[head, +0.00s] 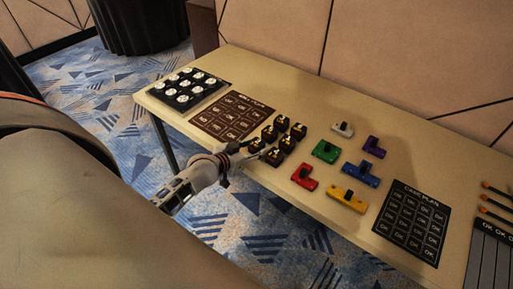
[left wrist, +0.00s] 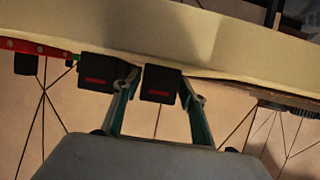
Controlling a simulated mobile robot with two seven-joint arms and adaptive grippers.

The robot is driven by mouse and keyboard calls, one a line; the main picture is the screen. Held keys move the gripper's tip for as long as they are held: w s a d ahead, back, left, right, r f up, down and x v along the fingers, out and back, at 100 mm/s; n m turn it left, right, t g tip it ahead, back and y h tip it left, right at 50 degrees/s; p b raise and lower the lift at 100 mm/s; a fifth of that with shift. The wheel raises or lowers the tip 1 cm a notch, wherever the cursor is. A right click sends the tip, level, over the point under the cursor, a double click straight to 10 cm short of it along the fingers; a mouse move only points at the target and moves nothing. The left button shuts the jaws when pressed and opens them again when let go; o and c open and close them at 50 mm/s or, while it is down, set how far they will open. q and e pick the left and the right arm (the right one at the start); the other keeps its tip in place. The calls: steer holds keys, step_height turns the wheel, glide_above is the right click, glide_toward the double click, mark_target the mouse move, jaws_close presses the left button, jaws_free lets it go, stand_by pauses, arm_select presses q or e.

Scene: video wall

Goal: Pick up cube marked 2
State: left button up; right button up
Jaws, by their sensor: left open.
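Several small dark cubes with pale and gold markings (head: 282,123) stand in a cluster near the table's front edge in the head view. Their numbers are too small to read, so I cannot tell which is marked 2. My left gripper (head: 260,152) is open at the near side of the cluster, close to the front cubes (head: 274,157). In the left wrist view, a dark cube with a red bar (left wrist: 160,85) shows between the fingertips of my left gripper (left wrist: 161,80). Another such cube (left wrist: 97,78) is beside the left finger. Whether the fingers touch either cube is unclear. My right gripper is not in view.
Left of the cubes lie a brown printed mat (head: 232,117) and a black tray with white round pieces (head: 188,88). Right are coloured blocks, including green (head: 325,152), red (head: 304,178) and yellow (head: 347,200), and a dark "CASE PLAN" mat (head: 411,224). A wall stands behind the table (head: 270,85).

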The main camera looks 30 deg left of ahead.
arm_select(q)
steer(key=shift+w+f, duration=0.15)
steer(key=shift+w, duration=0.2)
steer(key=shift+d, duration=0.1)
steer(key=c, duration=0.9)
